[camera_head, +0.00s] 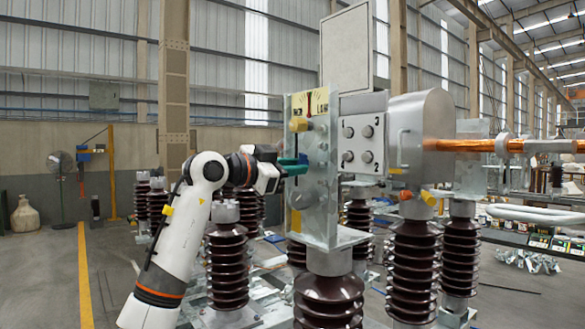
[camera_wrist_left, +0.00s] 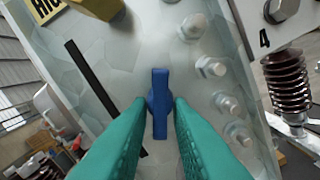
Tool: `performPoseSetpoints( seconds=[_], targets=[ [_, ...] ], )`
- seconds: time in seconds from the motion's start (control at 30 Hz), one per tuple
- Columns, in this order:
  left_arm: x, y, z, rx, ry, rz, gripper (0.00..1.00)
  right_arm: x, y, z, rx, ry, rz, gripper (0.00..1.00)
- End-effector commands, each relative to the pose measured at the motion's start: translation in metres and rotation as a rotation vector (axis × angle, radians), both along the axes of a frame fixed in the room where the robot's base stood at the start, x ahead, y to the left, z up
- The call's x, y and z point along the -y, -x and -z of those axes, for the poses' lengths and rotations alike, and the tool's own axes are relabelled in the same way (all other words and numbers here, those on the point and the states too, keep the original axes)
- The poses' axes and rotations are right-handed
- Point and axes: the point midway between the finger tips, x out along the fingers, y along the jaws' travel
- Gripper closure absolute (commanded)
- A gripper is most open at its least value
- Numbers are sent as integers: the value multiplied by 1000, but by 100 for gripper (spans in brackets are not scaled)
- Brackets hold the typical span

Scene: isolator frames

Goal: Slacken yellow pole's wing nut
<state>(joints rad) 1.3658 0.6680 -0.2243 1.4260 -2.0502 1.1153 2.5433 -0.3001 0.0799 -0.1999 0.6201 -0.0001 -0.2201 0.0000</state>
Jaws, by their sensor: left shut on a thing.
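A blue wing nut (camera_wrist_left: 159,103) sits on the grey metal plate (camera_head: 325,205), its wings lying nearly lengthwise in the left wrist view. My left gripper (camera_wrist_left: 160,108) has its two green fingers closed on the wing nut's sides, with the upper wing showing beyond the tips. In the head view the left gripper (camera_head: 302,165) reaches the plate's left face from the left, and its fingers cover most of the nut there. A yellow block (camera_head: 298,124) is fixed to the plate above the fingers; it also shows at the top of the left wrist view (camera_wrist_left: 98,7). My right gripper is not in view.
A yellow label (camera_head: 310,103) tops the plate. Several hex bolts (camera_wrist_left: 212,68) line its right side in the left wrist view, and a black slot or bar (camera_wrist_left: 90,80) runs on the left. Brown ribbed insulators (camera_head: 415,270) stand nearby. A grey box (camera_head: 363,142) adjoins the plate.

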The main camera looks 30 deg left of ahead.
Motion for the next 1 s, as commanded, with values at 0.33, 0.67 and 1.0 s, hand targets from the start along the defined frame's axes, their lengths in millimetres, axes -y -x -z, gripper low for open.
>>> performPoseSetpoints(
  seconds=[0.33,0.67,1.0],
  targets=[
    [1,0,1,-25,55,0,100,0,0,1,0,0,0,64],
    [1,0,2,-27,55,0,100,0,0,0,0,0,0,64],
    [1,0,1,-24,55,0,60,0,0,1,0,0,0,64]
  ],
)
